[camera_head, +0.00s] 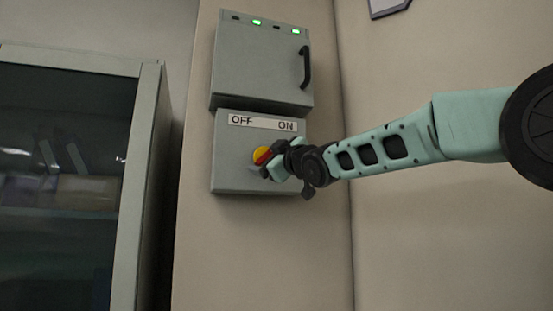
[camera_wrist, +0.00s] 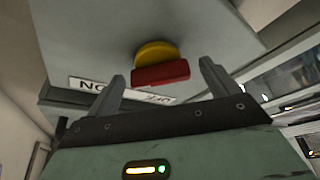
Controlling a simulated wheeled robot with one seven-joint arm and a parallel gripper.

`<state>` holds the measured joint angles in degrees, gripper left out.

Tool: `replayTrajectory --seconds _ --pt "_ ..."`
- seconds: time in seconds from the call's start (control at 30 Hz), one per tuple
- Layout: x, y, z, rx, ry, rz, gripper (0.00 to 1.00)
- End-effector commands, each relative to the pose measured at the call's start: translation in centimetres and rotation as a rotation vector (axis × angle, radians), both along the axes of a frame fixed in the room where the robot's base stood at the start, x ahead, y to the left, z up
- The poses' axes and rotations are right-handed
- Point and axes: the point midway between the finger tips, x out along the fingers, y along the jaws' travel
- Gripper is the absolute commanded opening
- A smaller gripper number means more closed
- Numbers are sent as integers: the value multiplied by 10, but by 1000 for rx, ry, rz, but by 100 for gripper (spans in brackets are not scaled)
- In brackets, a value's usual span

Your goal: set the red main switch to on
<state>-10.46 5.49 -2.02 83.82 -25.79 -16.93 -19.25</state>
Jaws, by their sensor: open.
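The red main switch is a red bar handle (camera_head: 264,157) on a yellow round base (camera_head: 259,153), on the front of a grey lower box (camera_head: 228,165). A white label (camera_head: 262,122) above reads OFF at left and ON at right. In the head view the visible red part slants up to the right; my gripper (camera_head: 271,165) partly hides it. In the wrist view the red handle (camera_wrist: 160,75) sits in front of the yellow base (camera_wrist: 155,52). My open gripper (camera_wrist: 162,72) has one finger on either side of the handle, with visible gaps; contact is not clear.
A grey upper cabinet (camera_head: 258,62) with a black handle (camera_head: 306,67) and two lit green lamps hangs directly above the switch box. A glass-fronted cabinet (camera_head: 146,165) stands at left. The wall below the box is clear.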

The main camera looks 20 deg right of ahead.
Motion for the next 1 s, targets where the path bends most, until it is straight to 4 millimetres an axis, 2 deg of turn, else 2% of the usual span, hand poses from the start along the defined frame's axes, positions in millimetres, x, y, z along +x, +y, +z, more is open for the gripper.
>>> replayTrajectory --seconds 0.17,0.73,0.8,1.0 --pt "-17 -5 -6 0 -2 -1 87" --pt "-140 -40 -43 1 -2 1 87" --pt "-140 -38 -50 -3 1 9 87" --pt "-151 -40 -52 -5 2 12 87"
